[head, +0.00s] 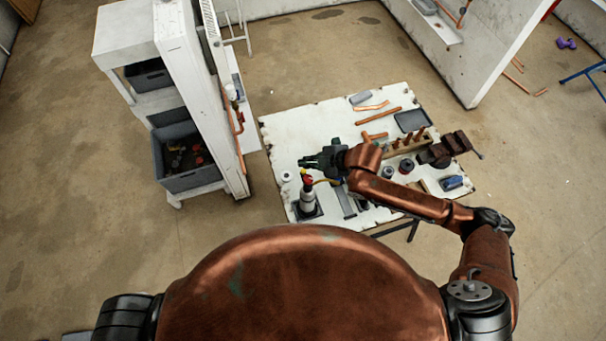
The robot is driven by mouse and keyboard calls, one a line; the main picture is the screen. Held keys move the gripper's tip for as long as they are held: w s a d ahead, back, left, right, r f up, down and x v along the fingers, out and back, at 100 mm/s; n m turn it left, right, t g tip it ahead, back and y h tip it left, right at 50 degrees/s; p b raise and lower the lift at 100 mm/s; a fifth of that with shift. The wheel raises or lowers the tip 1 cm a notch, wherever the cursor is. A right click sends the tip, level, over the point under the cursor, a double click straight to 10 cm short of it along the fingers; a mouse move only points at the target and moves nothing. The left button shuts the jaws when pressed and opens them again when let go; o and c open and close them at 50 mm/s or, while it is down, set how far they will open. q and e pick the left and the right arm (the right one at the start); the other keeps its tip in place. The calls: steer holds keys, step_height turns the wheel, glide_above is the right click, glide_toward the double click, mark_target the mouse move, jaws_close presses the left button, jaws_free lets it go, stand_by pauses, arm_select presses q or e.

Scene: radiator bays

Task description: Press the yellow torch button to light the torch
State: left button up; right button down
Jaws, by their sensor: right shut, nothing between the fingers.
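The torch (307,198) stands upright near the left front part of the white worktable (290,128). It has a pale body, a red part near its top and a small yellow spot above that, which looks like the button (308,172). A yellow piece runs from its top to the right. My right gripper (304,161) is shut and empty, with its fingers pointing left, just above and behind the torch top in the picture. I cannot tell whether it touches the button. My left gripper is out of view.
Copper pipes (378,116), a dark tray (411,120), a vise (447,148) and dark round spools (388,172) lie on the table. A white shelf unit (178,60) with grey bins (186,160) stands left. Bare floor lies between shelf and table.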

mark_target(305, 172)
step_height(305, 172, down, 2)
steer(key=shift+f+b, duration=0.25)
steer(key=shift+b, duration=0.05)
steer(key=shift+f, duration=0.15)
stand_by(1.2)
steer(key=shift+f, duration=0.3)
steer(key=shift+f, duration=0.45)
stand_by(0.8)
steer(key=shift+r, duration=0.1)
steer(key=shift+r+p, duration=0.8)
steer(key=shift+p, duration=0.05)
